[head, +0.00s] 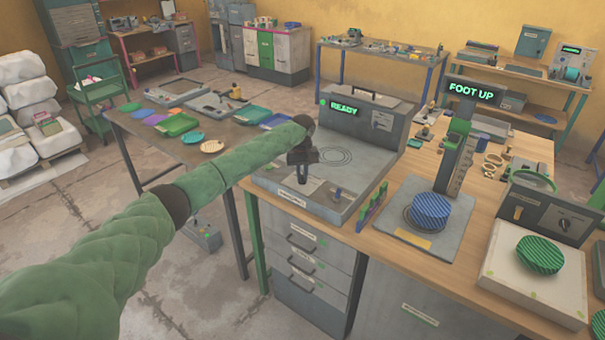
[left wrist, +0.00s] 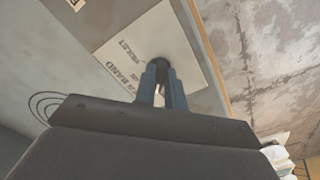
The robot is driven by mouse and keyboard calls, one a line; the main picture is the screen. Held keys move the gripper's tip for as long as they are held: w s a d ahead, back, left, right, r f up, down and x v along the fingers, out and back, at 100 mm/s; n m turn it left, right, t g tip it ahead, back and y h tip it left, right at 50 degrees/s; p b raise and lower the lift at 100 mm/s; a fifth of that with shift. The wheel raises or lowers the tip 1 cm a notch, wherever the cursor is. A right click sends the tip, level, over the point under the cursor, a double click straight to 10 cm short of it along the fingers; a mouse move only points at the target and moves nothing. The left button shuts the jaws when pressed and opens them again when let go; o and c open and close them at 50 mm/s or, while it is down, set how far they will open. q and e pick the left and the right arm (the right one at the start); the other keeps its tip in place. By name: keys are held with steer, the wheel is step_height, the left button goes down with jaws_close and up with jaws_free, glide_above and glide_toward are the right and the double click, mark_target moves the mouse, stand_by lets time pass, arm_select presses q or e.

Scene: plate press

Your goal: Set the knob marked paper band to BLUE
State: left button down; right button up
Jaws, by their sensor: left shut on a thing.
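My left gripper (head: 302,178) reaches down onto the front of the grey press (head: 345,165). In the left wrist view its two blue fingers (left wrist: 163,88) are shut on a small dark knob (left wrist: 158,64). The knob stands on a pale label plate (left wrist: 135,50) with upside-down lettering; the word BAND can be made out, the rest is partly covered. In the head view the gripper hides the knob, and I cannot read its pointer setting. The press display (head: 344,110) reads READY. My right gripper is not in view.
A post with a FOOT UP display (head: 471,91) and a blue ribbed disc (head: 431,209) are to the right. A green ribbed disc (head: 540,255) lies on a pale block.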

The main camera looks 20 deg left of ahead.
arm_select(q)
steer(key=m, duration=0.2)
steer(key=shift+m+p, duration=0.3)
steer(key=shift+m, duration=0.1)
steer(key=m, duration=0.4)
steer(key=shift+a, duration=0.1)
steer(key=shift+m, duration=0.9)
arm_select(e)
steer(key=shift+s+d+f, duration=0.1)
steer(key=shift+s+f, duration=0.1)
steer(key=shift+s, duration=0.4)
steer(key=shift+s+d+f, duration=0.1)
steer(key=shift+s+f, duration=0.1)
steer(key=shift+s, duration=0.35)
arm_select(q)
steer(key=shift+p, duration=0.3)
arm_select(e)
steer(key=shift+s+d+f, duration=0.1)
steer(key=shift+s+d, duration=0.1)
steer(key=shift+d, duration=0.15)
arm_select(q)
steer(key=c, duration=1.5)
jaws_free()
steer(key=shift+o, duration=0.2)
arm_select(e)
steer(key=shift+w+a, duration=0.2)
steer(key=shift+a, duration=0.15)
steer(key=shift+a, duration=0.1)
